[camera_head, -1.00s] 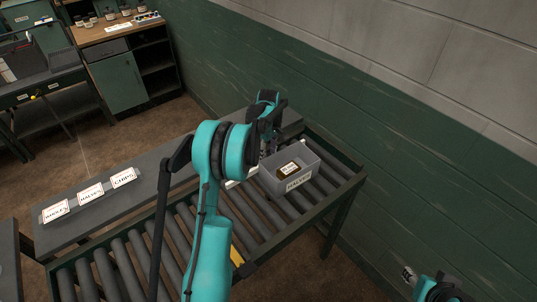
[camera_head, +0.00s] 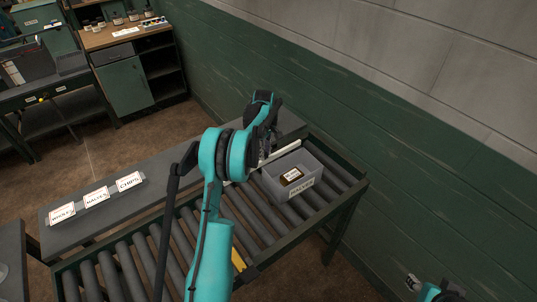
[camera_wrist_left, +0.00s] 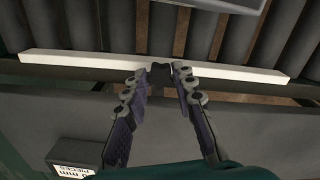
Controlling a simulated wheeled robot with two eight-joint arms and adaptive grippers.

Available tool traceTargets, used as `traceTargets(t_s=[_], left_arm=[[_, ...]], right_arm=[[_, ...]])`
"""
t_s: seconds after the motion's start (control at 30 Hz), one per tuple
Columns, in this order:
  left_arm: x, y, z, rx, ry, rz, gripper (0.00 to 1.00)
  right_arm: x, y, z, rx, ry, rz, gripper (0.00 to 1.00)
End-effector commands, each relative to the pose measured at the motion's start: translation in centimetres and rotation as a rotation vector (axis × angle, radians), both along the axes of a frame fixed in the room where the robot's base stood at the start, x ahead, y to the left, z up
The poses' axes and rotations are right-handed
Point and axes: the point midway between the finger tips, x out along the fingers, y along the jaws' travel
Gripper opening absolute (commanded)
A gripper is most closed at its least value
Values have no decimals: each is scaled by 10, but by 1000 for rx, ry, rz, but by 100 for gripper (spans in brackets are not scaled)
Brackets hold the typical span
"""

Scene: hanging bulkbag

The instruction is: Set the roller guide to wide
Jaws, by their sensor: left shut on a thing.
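My right gripper is not in view; only a bit of that arm shows at the lower right.
The grey bin (camera_head: 291,178) with a dark labelled item stands on the rollers, close to the bar. A grey ledge (camera_head: 160,192) with several label cards runs beside the conveyor. The green wall (camera_head: 400,140) is to the right.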

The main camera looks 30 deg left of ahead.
Motion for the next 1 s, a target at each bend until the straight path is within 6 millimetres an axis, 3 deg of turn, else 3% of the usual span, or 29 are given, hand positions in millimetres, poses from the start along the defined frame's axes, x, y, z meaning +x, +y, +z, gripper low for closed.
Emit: traceTargets(t_s=[0.2,0.23,0.3,0.67,0.77,1.0], left_arm=[[2,5,2,10,-10,3,0],[2,5,2,10,-10,3,34],[2,4,2,9,-9,3,47],[1,3,6,7,-7,2,47],[1,3,19,7,-6,2,47],[1,3,70,7,-7,2,47]], right_arm=[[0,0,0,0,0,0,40],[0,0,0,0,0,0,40],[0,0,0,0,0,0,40],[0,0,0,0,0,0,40],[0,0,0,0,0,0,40],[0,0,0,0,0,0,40]])
